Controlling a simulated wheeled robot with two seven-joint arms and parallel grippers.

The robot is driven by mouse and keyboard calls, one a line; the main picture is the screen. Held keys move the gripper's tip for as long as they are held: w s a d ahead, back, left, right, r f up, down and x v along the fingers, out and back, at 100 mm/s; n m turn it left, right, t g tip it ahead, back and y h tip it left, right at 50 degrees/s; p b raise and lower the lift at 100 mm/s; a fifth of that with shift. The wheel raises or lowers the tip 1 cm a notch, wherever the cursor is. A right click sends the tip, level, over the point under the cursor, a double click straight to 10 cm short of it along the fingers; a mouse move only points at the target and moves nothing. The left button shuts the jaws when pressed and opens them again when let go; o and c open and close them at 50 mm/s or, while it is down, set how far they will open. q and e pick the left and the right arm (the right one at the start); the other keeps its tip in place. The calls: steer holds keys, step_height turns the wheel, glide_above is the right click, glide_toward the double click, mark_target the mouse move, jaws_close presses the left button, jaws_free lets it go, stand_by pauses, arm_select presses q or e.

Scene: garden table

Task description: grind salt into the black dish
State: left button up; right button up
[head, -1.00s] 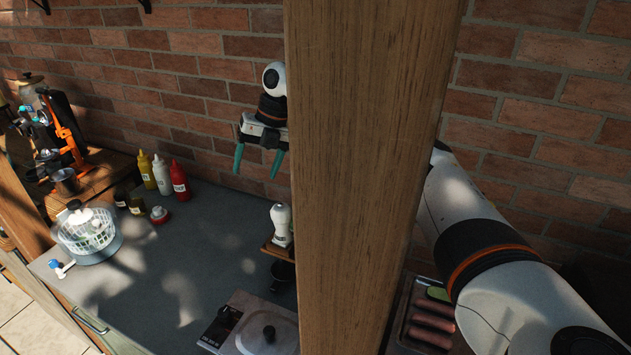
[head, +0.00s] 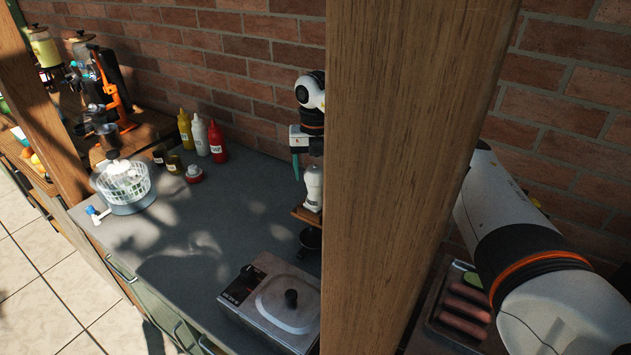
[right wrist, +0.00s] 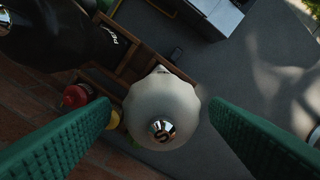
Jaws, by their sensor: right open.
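The white salt grinder (head: 313,188) stands upright on a wooden caddy (head: 304,215), beside the wooden post. In the right wrist view the white grinder (right wrist: 162,105), with an "S" on its silver knob, sits between my green fingers. My right gripper (head: 306,160) is open above and around the grinder's top, with a gap on both sides. The post hides part of it. My left gripper is out of view.
A wooden post (head: 405,150) blocks much of the head view. A lidded steel cooker (head: 285,300) stands in front. Squeeze bottles (head: 200,135) and a salad spinner (head: 125,185) are left. In the right wrist view, a dark grinder (right wrist: 60,35) and red-capped bottle (right wrist: 77,95) are close by.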

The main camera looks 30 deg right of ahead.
steer(key=shift+f, duration=0.4)
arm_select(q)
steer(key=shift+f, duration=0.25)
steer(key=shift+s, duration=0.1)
arm_select(e)
steer(key=c, duration=1)
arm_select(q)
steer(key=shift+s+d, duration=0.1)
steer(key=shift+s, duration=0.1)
arm_select(e)
steer(key=shift+o, duration=0.2)
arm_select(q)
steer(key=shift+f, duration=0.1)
